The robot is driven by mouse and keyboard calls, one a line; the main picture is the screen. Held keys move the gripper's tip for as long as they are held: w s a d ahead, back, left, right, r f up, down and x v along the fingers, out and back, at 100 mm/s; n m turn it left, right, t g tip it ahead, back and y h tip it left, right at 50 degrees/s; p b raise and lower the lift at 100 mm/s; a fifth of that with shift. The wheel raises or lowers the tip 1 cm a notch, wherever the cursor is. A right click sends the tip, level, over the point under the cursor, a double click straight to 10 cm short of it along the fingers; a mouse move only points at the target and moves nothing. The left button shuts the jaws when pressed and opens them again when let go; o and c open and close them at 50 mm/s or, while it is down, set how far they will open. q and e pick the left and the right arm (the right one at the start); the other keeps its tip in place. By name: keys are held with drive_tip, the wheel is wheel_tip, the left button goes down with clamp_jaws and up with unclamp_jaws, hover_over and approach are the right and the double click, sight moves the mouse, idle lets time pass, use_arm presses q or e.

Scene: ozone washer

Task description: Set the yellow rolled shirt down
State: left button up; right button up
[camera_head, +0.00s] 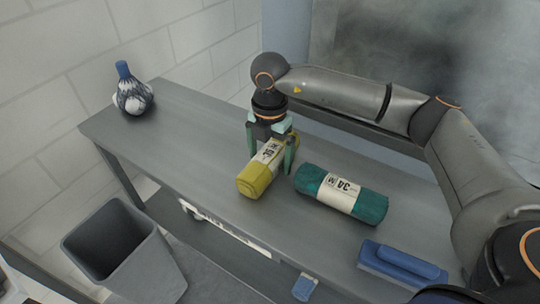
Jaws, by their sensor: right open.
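The yellow rolled shirt (256,180) has a pale printed band and lies on the grey table (190,128), left of a green rolled shirt (371,207). My right gripper (270,158) points down over the far part of the yellow roll. Its jaws are open, one finger on each side of the roll; I cannot tell whether they touch it. My left gripper is not in view.
A blue object (400,264) lies near the right front edge. A grey bin (112,246) stands on the floor at left.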

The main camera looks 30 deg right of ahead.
sight(270, 153)
wheel_tip(270, 153, up, 12)
idle(0.4)
